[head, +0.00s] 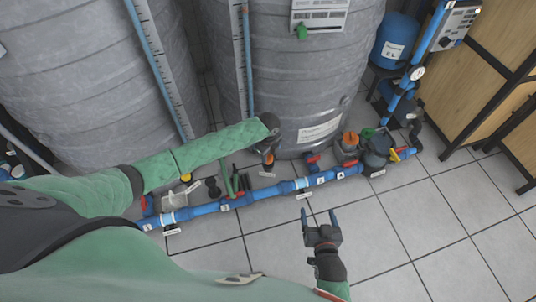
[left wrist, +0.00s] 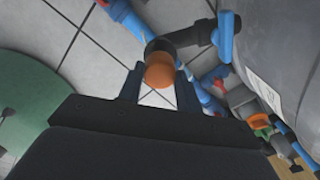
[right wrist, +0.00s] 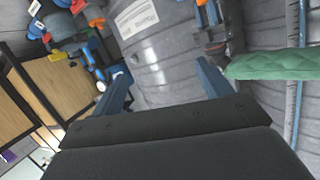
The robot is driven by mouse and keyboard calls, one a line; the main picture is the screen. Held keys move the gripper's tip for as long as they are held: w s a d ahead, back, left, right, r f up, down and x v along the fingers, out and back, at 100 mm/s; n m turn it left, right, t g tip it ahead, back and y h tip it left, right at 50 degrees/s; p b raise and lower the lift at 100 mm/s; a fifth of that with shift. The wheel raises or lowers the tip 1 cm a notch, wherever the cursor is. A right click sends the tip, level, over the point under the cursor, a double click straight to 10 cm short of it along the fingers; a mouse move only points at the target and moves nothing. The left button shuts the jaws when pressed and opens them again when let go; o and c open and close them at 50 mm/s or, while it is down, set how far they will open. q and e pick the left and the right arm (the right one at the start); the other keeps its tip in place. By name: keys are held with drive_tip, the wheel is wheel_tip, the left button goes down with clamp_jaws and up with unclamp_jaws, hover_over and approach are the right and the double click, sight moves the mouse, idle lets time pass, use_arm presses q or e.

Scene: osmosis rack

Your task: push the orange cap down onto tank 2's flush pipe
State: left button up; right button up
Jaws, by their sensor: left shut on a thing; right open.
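The orange cap (left wrist: 159,72) sits between the fingers of my left gripper (left wrist: 158,84), which is shut on it. A dark pipe fitting (left wrist: 186,38) lies directly beyond the cap in the left wrist view; I cannot tell whether the cap touches it or how far it is seated. In the head view my left gripper (head: 269,158) is low by the foot of the right-hand grey tank (head: 300,70), and the arm hides part of the pipe there. My right gripper (head: 321,226) is open and empty above the floor tiles; its fingers also show in the right wrist view (right wrist: 162,78).
A blue pipe run (head: 262,193) with labels and red valves lies along the floor before the tanks. A pump with an orange top (head: 349,138) stands to the right, near a blue vessel (head: 394,38) and a wooden cabinet (head: 490,85). The tiled floor in front is clear.

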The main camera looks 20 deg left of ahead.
use_arm(q)
drive_tip(key=shift+f, duration=0.25)
drive_tip(key=shift+f+b, duration=0.3)
drive_tip(key=shift+b, duration=0.2)
use_arm(e)
drive_tip(key=w+r+t, duration=0.2)
drive_tip(key=r, duration=0.5)
drive_tip(key=w+r+t+y, duration=0.1)
drive_tip(key=w+r+t, duration=0.1)
drive_tip(key=r, duration=0.5)
drive_tip(key=shift+r+t, duration=0.2)
drive_tip(key=shift+t, duration=0.3)
drive_tip(key=shift+f, duration=0.1)
drive_tip(key=shift+s, duration=0.15)
use_arm(q)
drive_tip(key=shift+p, duration=1.35)
use_arm(e)
drive_tip(key=shift+r, duration=1.2)
